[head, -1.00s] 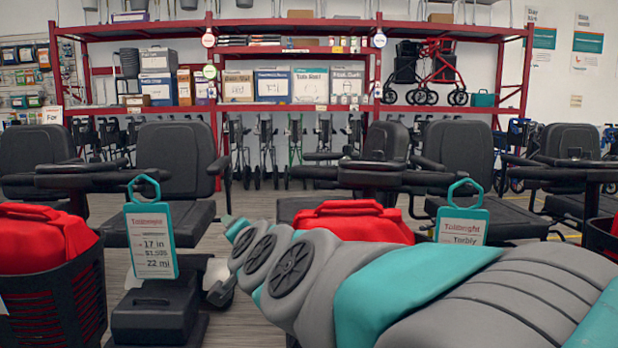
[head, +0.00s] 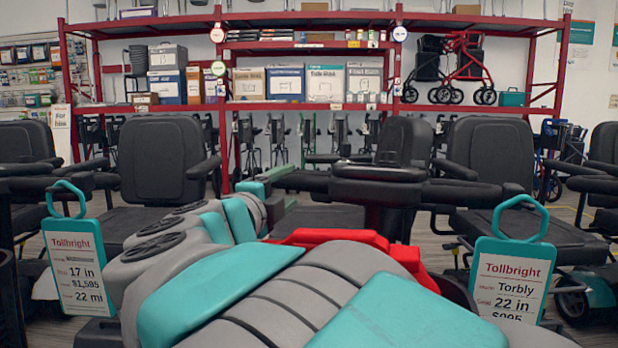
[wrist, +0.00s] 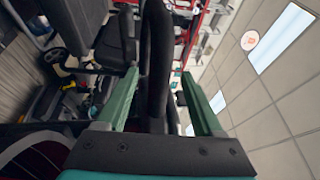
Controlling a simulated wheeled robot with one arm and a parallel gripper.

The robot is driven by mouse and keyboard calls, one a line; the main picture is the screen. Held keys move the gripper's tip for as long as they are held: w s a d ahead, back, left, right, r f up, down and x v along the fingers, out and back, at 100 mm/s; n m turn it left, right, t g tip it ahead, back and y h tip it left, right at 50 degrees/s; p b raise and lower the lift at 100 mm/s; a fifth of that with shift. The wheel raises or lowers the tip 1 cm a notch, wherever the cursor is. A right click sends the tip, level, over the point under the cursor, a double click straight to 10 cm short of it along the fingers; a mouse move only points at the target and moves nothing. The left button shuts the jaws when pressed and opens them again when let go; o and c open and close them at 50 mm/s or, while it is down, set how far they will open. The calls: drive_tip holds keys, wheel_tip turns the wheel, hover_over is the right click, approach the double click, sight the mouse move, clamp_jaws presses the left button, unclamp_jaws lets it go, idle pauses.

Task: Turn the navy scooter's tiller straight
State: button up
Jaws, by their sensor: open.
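A scooter's black tiller (head: 378,172) stands in the middle of the head view, with a grip reaching out to each side. My gripper (head: 280,188) is at the tiller's left grip (head: 302,181). In the wrist view, my gripper (wrist: 158,75) is open, its green fingers on either side of a black bar (wrist: 157,45) that looks like this grip. I cannot tell whether either finger touches it.
Price tags stand at left (head: 78,255) and right (head: 512,275). Black scooter seats (head: 160,160) line up behind, before a red shelf rack (head: 225,110).

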drive_tip(key=shift+x, duration=3.55)
clamp_jaws()
drive_tip(key=shift+f, duration=0.1)
